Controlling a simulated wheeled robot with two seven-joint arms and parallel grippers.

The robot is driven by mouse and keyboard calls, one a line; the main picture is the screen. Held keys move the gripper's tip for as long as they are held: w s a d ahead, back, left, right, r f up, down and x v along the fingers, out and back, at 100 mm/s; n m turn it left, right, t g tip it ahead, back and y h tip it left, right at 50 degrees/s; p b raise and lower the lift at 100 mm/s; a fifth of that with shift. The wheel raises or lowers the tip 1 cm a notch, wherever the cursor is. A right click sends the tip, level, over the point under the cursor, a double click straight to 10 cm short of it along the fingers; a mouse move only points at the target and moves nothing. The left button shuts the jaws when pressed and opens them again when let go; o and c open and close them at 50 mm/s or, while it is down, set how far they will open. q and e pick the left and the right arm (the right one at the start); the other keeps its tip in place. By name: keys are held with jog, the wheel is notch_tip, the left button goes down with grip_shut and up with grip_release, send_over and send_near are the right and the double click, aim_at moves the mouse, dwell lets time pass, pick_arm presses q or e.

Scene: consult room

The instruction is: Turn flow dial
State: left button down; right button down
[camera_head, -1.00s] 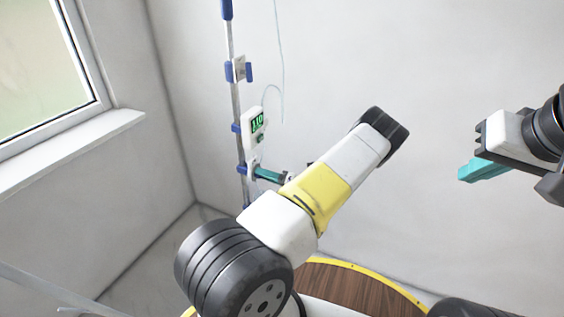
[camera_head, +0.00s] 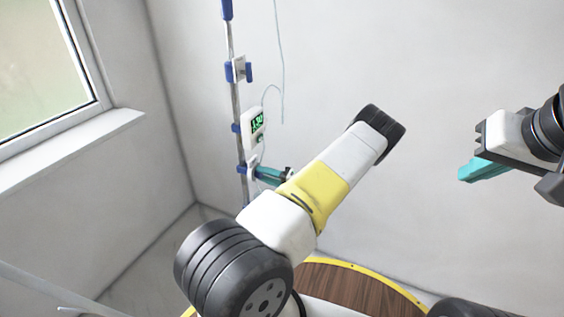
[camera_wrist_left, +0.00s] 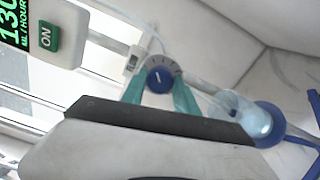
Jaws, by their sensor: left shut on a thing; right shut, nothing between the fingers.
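The flow dial (camera_wrist_left: 160,79) is a round blue knob with a white pointer line, on a pale plate with tick marks, in the left wrist view. The teal fingers of my left gripper (camera_wrist_left: 159,86) are shut on it, one on each side. In the head view the left gripper (camera_head: 268,175) reaches the pole at the dial's height; my own arm hides part of it and the dial is not clear. A white display unit (camera_head: 253,128) with green digits sits above; in the left wrist view its display (camera_wrist_left: 12,22) reads 130. My right gripper (camera_head: 484,169) is shut and empty at the right.
The upright pole (camera_head: 235,100) carries blue clamps and a thin tube. A window and sill (camera_head: 70,138) are at the left. A wooden surface with a yellow edge (camera_head: 365,268) lies low. The wall between my grippers is clear.

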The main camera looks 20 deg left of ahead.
pick_arm(q)
jog(key=c, duration=0.9)
grip_release()
jog(key=d, duration=0.7)
jog(key=shift+s+d, duration=0.25)
jog(key=shift+d, duration=0.15)
